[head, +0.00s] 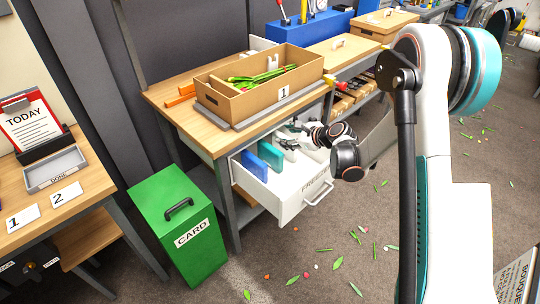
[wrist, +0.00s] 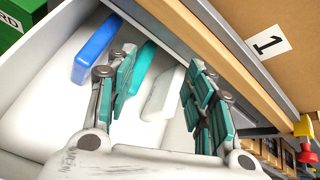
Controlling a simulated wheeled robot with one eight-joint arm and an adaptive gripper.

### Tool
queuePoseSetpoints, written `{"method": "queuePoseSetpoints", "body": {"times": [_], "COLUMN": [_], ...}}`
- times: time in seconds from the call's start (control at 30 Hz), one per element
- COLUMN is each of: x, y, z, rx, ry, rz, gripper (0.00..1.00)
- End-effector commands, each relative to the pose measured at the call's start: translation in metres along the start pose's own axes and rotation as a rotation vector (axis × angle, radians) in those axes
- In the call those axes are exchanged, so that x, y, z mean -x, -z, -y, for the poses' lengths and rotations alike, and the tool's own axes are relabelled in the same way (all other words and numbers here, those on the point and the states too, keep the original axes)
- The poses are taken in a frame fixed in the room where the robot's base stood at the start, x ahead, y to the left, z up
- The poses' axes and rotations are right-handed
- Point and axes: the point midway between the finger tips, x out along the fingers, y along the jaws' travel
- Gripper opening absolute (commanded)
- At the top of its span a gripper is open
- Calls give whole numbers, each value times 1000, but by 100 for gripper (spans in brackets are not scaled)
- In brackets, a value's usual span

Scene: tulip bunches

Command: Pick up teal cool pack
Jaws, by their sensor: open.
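The teal cool pack (head: 271,154) stands on edge in the open white drawer, between a blue pack (head: 251,166) and my gripper (head: 291,134). In the wrist view the teal pack (wrist: 143,66) is partly hidden behind the left finger of my gripper (wrist: 160,68). The blue pack (wrist: 95,48) lies to its left. A whitish pack (wrist: 163,92) shows between the open fingers, to the right of the teal one. My gripper is open and empty, reaching into the drawer. I cannot tell whether a finger touches the teal pack.
The drawer (head: 297,207) is pulled out under a workbench, whose edge is close to my gripper. A cardboard box (head: 222,103) marked 1, with tulips, sits on the bench above. A green bin (head: 178,232) marked CARD stands left of the drawer.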

Motion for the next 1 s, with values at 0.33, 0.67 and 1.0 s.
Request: {"method": "queuePoseSetpoints", "body": {"times": [0.33, 0.67, 1.0], "x": [-60, -79, -110], "y": [63, 74, 70], "z": [-24, -32, -31], "rx": [-380, -454, -452], "ry": [1, -5, -4], "rz": [117, 140, 139], "gripper": [48, 48, 48]}}
